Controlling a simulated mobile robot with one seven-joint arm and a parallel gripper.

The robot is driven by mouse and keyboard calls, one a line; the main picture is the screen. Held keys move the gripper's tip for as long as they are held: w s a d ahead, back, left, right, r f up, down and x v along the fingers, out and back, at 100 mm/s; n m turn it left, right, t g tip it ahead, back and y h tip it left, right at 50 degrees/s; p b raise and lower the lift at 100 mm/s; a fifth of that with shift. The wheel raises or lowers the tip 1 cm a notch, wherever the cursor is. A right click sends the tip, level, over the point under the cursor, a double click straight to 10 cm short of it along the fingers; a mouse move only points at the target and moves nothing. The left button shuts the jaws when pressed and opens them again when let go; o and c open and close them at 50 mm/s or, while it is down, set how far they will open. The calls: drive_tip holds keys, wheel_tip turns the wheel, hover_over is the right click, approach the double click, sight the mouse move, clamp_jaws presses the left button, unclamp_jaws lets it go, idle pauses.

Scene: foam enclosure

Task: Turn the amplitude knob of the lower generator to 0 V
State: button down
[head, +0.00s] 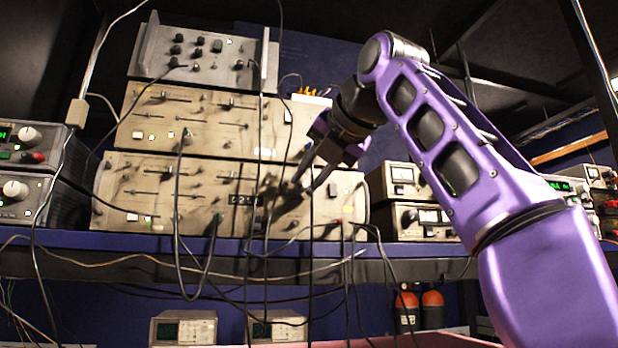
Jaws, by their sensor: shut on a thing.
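The lower generator (150,185) is the wide beige unit at the bottom of the middle stack, with sliders, buttons and a small dark number display (243,200). My gripper (299,187) reaches down from the upper right to the right part of its front panel. Its two thin dark fingers are shut on a small dark knob (291,193) right of the display. The fingers and their shadows partly hide the knob, and its pointer and labels are too small to read. The upper generator (215,118), a similar beige unit, sits directly on top.
Several dark cables (178,215) hang across the panels, some close to my fingers. A grey box with knobs (205,55) tops the stack. Instruments with green displays (30,150) stand at the left, and meter units (418,218) at the right. The blue shelf edge (120,243) runs below.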

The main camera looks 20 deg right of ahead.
idle(0.6)
drive_tip(key=c, duration=0.7)
unclamp_jaws()
drive_tip(key=shift+s+d+r+b, duration=0.3)
drive_tip(key=shift+s+d, duration=0.3)
drive_tip(key=shift+s, duration=2.1)
drive_tip(key=shift+s+d+r+b, duration=0.3)
drive_tip(key=shift+s+d, duration=0.3)
drive_tip(key=shift+s, duration=2.15)
drive_tip(key=shift+s+d+r+b, duration=0.2)
drive_tip(key=shift+s+d+r, duration=0.3)
drive_tip(key=shift+s, duration=2.2)
drive_tip(key=shift+d+f, duration=0.1)
drive_tip(key=shift+f, duration=0.05)
drive_tip(key=shift+w+f, duration=0.1)
